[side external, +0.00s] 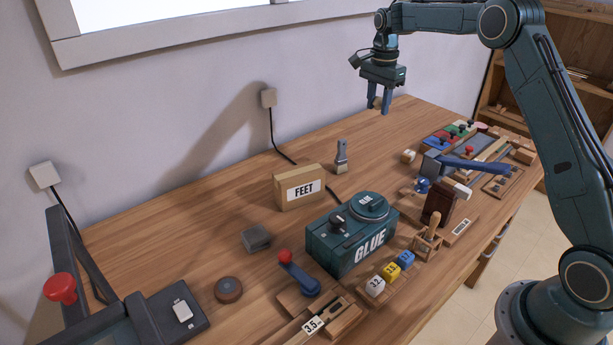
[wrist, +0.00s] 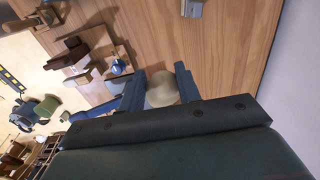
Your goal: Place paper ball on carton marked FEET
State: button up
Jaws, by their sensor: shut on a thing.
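The paper ball (wrist: 162,92) is pale beige and round, and sits between the two blue fingers of my gripper (wrist: 160,84) in the wrist view. My gripper (side external: 379,103) is shut on it, high above the far end of the table in the side view, where the ball is mostly hidden by the fingers. The carton marked FEET (side external: 300,187) is a tan box standing upright near the wall side, with a white label. It is well to the left of and below my gripper. I cannot make out the carton in the wrist view.
A brush (side external: 341,157) stands just behind the carton, and a green GLUE box (side external: 352,232) stands in front of it. A grey block (side external: 256,238) and a round brown puck (side external: 228,289) lie to the left. Tools and blocks crowd the right side. Bare wood (side external: 180,215) lies left of the carton.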

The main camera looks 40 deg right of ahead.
jog(key=w+a+r, duration=0.2)
jog(key=a, duration=0.4)
jog(key=w+a+r, duration=0.1)
jog(key=a+r, duration=0.1)
jog(key=a, duration=0.4)
notch_tip(320, 180, up, 4)
send_over(299, 185)
notch_tip(299, 185, down, 14)
jog(key=shift+s+d+f, duration=0.15)
jog(key=shift+d, duration=0.3)
jog(key=shift+f, duration=2.85)
jog(key=shift+f, duration=0.1)
jog(key=o, duration=0.9)
jog(key=shift+r, duration=0.2)
